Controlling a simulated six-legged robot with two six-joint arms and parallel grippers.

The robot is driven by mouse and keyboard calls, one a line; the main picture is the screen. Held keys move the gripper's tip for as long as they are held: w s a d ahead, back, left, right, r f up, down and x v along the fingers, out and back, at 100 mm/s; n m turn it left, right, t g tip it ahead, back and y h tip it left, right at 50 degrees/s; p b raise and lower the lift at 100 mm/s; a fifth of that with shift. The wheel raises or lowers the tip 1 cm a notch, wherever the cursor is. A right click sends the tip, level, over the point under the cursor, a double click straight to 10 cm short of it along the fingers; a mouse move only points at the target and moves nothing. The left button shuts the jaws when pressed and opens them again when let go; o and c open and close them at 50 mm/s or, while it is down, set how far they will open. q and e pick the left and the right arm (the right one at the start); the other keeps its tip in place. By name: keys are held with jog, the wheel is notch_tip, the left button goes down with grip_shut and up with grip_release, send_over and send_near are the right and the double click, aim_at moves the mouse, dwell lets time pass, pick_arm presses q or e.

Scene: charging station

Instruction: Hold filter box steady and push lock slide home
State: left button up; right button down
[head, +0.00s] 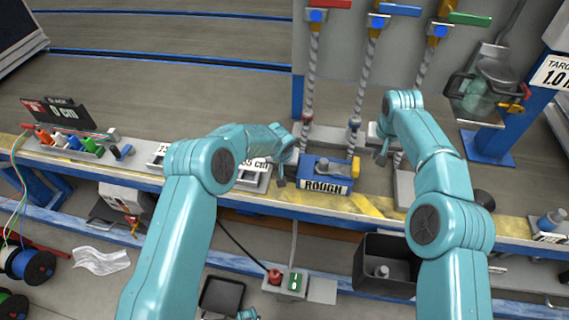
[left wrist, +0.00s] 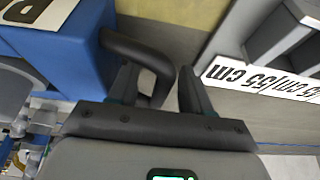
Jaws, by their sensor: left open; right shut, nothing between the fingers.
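The blue filter box (head: 312,164), labelled ROUGH, sits on the bench between my two grippers. Its grey top carries a small blue knob, and a yellow piece (head: 355,168), perhaps the lock slide, stands at its right end. My left gripper (head: 281,181) is at the box's left end. In the left wrist view its fingers (left wrist: 158,82) are open, with a dark handle (left wrist: 145,50) on the blue box (left wrist: 60,60) reaching between them, not clamped. My right gripper (head: 381,159) is shut and empty, just right of the yellow piece and apparently apart from it.
Hoses with red, blue and green valve handles (head: 400,10) rise behind the box. A grey tray marked in cm (head: 258,181) lies left of my left gripper. A dark bin (head: 375,245) hangs below the bench front. A glass jar (head: 490,85) stands back right.

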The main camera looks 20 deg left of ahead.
pick_arm(q)
jog(key=v, duration=1.1)
jog(key=shift+s+d+r, duration=0.1)
jog(key=shift+s+r, duration=0.1)
jog(key=shift+r, duration=0.15)
